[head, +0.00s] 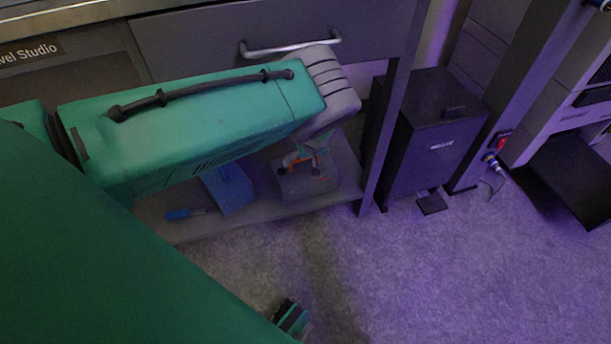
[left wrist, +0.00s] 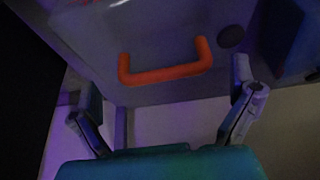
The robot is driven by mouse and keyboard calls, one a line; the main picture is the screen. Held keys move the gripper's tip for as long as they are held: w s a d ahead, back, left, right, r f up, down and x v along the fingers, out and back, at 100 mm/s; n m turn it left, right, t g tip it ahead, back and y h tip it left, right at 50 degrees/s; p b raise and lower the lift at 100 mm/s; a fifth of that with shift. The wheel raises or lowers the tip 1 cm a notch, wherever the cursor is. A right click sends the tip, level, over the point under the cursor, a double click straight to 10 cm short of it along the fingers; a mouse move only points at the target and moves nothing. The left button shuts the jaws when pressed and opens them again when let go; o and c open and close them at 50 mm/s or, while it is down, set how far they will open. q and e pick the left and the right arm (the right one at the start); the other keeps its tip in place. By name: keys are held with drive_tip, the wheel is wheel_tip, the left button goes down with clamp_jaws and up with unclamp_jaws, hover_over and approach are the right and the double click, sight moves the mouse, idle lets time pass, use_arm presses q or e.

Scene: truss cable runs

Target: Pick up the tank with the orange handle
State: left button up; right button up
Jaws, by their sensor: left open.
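The tank (head: 308,182) is a grey, translucent-looking container standing on the low shelf under the bench. Its orange handle (left wrist: 165,70) shows clearly in the left wrist view, as a bar with two bent ends on the tank's top. In the head view, part of the handle (head: 290,161) shows below my left wrist. My left gripper (left wrist: 168,112) is open and empty, its fingers spread to either side of the handle and a little short of it. In the head view, my forearm partly hides the gripper and tank.
A blue dustpan-like item (head: 230,188) and a blue-handled tool (head: 186,213) lie left of the tank. A drawer (head: 200,40) is above my arm. A bench leg (head: 385,135) and black bin (head: 430,140) stand right.

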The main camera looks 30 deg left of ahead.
use_arm(q)
drive_tip(key=shift+x, duration=0.85)
drive_tip(key=shift+a+f, duration=0.25)
drive_tip(key=shift+a, duration=0.2)
drive_tip(key=shift+d, duration=0.15)
drive_tip(key=c, duration=1.4)
drive_tip(key=shift+w+d+r, duration=0.1)
drive_tip(key=shift+r, duration=0.05)
drive_tip(key=shift+c, duration=0.2)
